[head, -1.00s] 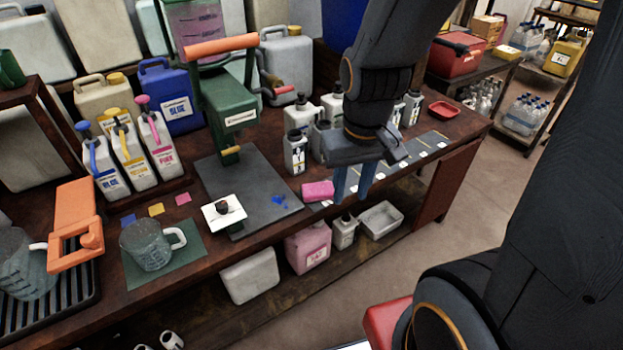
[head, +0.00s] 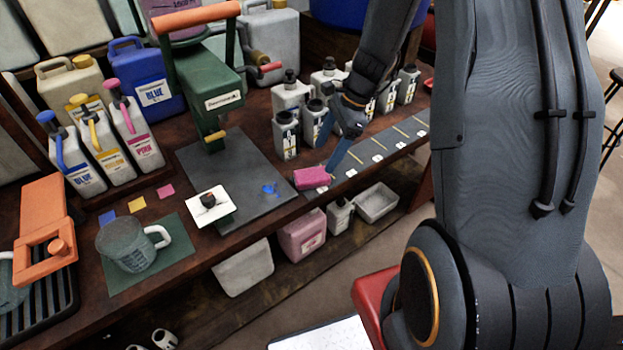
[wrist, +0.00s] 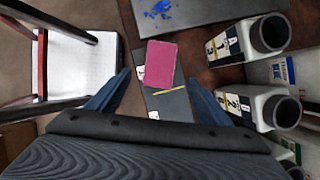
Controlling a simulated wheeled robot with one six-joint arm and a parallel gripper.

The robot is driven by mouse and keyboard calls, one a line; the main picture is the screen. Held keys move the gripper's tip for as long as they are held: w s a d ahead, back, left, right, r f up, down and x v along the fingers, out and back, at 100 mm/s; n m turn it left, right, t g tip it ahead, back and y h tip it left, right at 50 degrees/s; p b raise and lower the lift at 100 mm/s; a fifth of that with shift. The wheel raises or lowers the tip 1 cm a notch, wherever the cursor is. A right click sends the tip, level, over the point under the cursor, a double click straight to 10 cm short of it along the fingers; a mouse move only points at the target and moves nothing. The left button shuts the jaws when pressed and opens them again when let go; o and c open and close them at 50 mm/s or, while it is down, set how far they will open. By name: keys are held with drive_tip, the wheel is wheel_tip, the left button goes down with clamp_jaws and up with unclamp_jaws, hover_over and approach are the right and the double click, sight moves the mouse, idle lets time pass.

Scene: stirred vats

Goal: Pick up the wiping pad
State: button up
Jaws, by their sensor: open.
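The wiping pad is a pink block (head: 312,178) lying near the front edge of the bench, right of the grey mat. In the wrist view the pad (wrist: 160,65) shows pink, ahead of and between my two blue fingers. My gripper (head: 338,165) is open and empty, just right of the pad in the head view, with its fingers pointing down. In the wrist view my gripper (wrist: 156,95) has its fingers wide apart, one on each side of the pad's line. I cannot tell the exact gap between fingertips and pad.
Small labelled bottles (head: 286,135) stand behind the pad, also close on the right in the wrist view (wrist: 268,104). The grey mat (head: 240,165) carries a blue splash (head: 270,189) and a white card (head: 210,208). A labelled strip (head: 382,143) runs to the right.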

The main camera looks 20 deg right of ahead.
sight(312, 175)
drive_tip(key=x, duration=0.2)
drive_tip(key=p+x, duration=0.1)
drive_tip(key=x, duration=0.3)
drive_tip(key=shift+a+f+p, duration=0.1)
drive_tip(key=shift+a+p, duration=0.2)
drive_tip(key=shift+a, duration=0.15)
drive_tip(key=shift+a+f, duration=0.2)
drive_tip(key=shift+f, duration=0.35)
drive_tip(key=shift+f, duration=0.25)
drive_tip(key=c, duration=1.2)
drive_tip(key=shift+r, duration=0.1)
